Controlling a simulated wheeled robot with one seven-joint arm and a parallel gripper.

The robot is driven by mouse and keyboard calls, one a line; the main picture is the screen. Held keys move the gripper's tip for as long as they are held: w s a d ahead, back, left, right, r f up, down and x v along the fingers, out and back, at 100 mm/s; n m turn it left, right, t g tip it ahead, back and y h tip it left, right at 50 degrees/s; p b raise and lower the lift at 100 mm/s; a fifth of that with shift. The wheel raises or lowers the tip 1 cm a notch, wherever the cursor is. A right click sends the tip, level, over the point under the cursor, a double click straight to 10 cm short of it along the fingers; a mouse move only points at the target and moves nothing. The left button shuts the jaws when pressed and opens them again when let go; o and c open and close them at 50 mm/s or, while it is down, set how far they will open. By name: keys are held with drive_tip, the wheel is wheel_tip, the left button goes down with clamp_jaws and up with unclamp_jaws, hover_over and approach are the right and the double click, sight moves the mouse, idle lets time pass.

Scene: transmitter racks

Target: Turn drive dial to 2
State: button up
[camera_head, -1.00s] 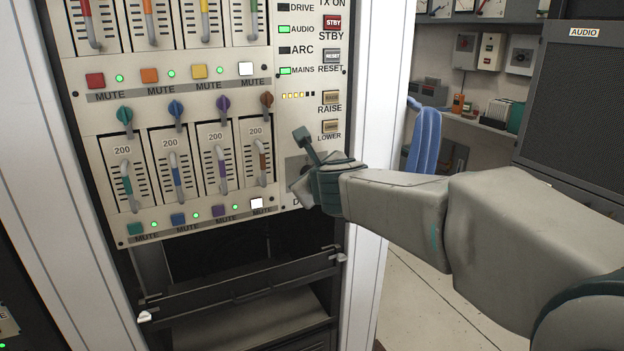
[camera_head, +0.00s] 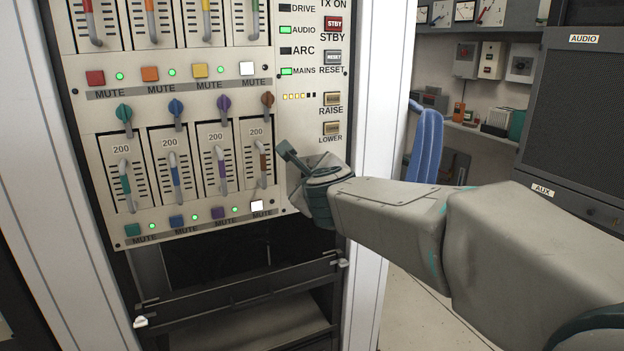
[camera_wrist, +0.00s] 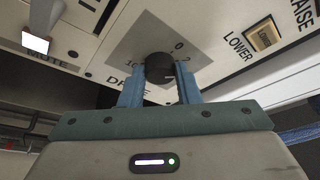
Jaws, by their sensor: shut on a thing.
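The drive dial (camera_wrist: 159,67) is a round black knob on a grey square plate (camera_wrist: 140,40) in the wrist view. The numbers 0, 2 and 10 show around it. The word DRIVE is partly covered. My gripper (camera_wrist: 160,80) has its two blue fingers on either side of the knob, shut on it. A small pale mark shows on the knob's lower right, but I cannot tell exactly which number it points to. In the head view my gripper (camera_head: 318,185) is at the panel's lower right corner and hides the dial.
The LOWER button (camera_head: 331,129) and RAISE button (camera_head: 332,100) sit just above my gripper. A row of sliders with coloured knobs (camera_head: 176,107) is to the left. A lit white mute button (camera_head: 257,206) is close by.

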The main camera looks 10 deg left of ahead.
drive_tip(key=o, duration=1)
drive_tip(key=shift+c, duration=0.2)
drive_tip(key=p+v, duration=0.5)
drive_tip(key=v, duration=0.8)
drive_tip(key=shift+s, duration=0.45)
drive_tip(key=shift+d, duration=0.1)
